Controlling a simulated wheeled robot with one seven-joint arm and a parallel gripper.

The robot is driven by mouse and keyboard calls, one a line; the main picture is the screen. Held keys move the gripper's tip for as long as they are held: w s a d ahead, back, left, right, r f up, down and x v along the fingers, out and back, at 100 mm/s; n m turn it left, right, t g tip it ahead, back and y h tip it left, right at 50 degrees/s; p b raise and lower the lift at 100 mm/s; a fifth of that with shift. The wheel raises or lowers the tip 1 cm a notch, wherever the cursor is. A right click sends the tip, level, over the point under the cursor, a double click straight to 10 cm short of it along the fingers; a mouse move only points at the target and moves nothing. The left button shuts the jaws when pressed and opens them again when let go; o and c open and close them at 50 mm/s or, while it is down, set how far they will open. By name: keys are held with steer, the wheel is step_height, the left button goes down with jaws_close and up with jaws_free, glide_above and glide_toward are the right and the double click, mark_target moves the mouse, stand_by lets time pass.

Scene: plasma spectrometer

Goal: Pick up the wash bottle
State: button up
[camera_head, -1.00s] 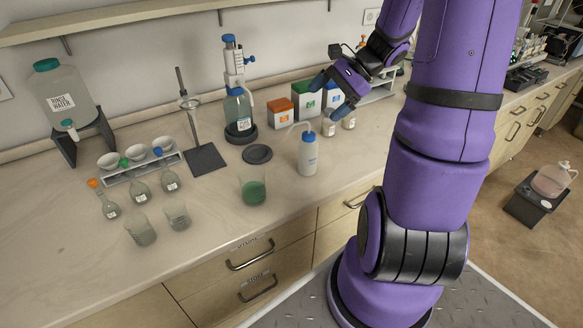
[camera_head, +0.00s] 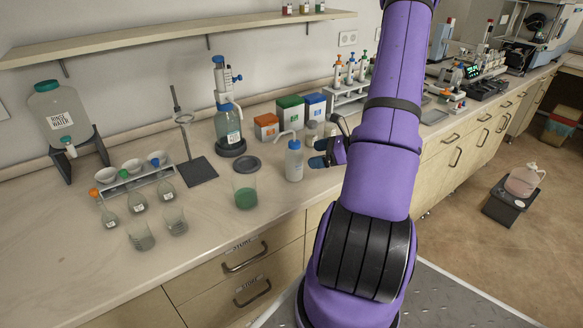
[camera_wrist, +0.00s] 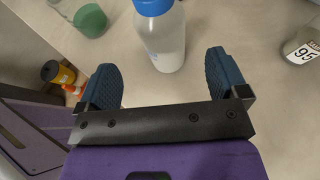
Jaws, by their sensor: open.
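The wash bottle (camera_head: 294,161) is white with a blue cap and a bent spout. It stands upright on the counter, right of a beaker of green liquid. My gripper (camera_head: 318,153) is just right of the bottle, with its blue fingertips toward it; my arm partly hides it. In the wrist view my gripper (camera_wrist: 168,84) is open and empty. Its two fingers are spread, and the wash bottle (camera_wrist: 162,38) stands ahead of the gap between them. It appears apart from both fingers.
The beaker of green liquid (camera_head: 245,192) stands left of the bottle, and a dark round disc (camera_head: 246,164) lies behind it. A dispenser bottle (camera_head: 229,125) and small boxes (camera_head: 290,112) stand farther back. The counter in front of the wash bottle is clear.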

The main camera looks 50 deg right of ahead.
mark_target(294, 156)
steer(key=shift+x, duration=4.2)
steer(key=shift+w+d+r, duration=0.1)
steer(key=shift+r, duration=0.15)
steer(key=c, duration=0.7)
